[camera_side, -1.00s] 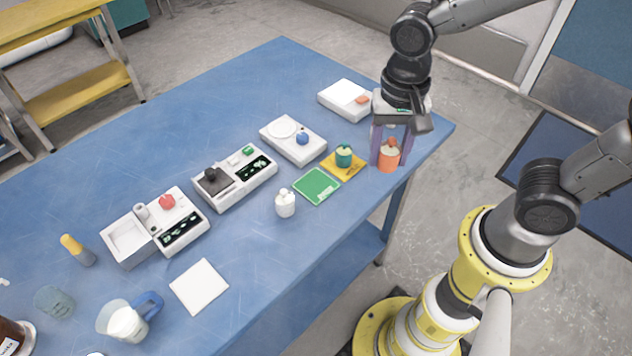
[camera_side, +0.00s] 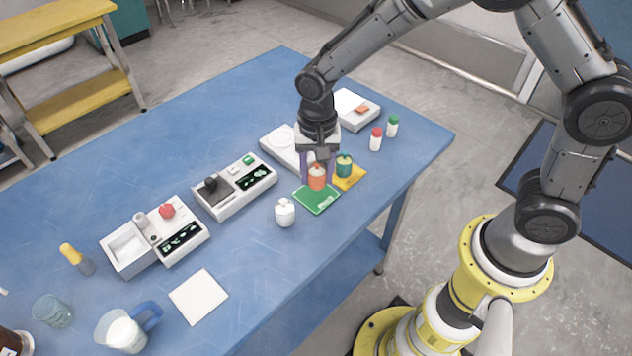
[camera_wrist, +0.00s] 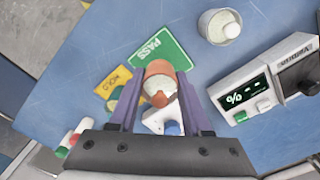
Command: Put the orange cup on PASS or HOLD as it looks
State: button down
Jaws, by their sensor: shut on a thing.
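The orange cup (camera_side: 317,178) is between the fingers of my gripper (camera_side: 318,172), which is shut on it. In the side view it is over the green PASS card (camera_side: 318,200); I cannot tell whether it touches the card. In the wrist view the cup (camera_wrist: 160,84) is between the purple fingers (camera_wrist: 158,105), pale inside, with the PASS card (camera_wrist: 158,52) just beyond it. The yellow HOLD card (camera_side: 352,178) lies beside PASS, to the right in the side view, with a green cup (camera_side: 344,166) on it. HOLD (camera_wrist: 108,90) also shows in the wrist view.
White devices, one a dark-panelled unit (camera_side: 235,187), stand behind. Red-capped (camera_side: 376,139) and green-capped (camera_side: 392,126) bottles are at the right.

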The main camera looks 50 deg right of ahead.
aim_at(316, 184)
jog(key=shift+w+f, duration=0.15)
jog(key=shift+f, duration=1.5)
jog(key=shift+f, duration=0.2)
jog(key=shift+c, duration=1.8)
grip_release()
jog(key=shift+r, duration=0.15)
notch_tip(316, 184, up, 12)
jog(key=shift+r, duration=0.2)
jog(key=s+d+r+n+t, duration=0.2)
jog(key=s+d+r+n, duration=0.1)
jog(key=s+d+r, duration=0.5)
jog(key=s+d+r+n+t, duration=0.1)
jog(key=s+n, duration=0.2)
jog(key=s, duration=0.3)
jog(key=s+d+r+n+t, duration=0.1)
jog(key=s+d+n+t, duration=0.1)
jog(key=s, duration=0.5)
jog(key=shift+d+r+n+t, duration=0.2)
jog(key=shift+r+n+t, duration=0.1)
jog(key=shift+r+n, duration=0.15)
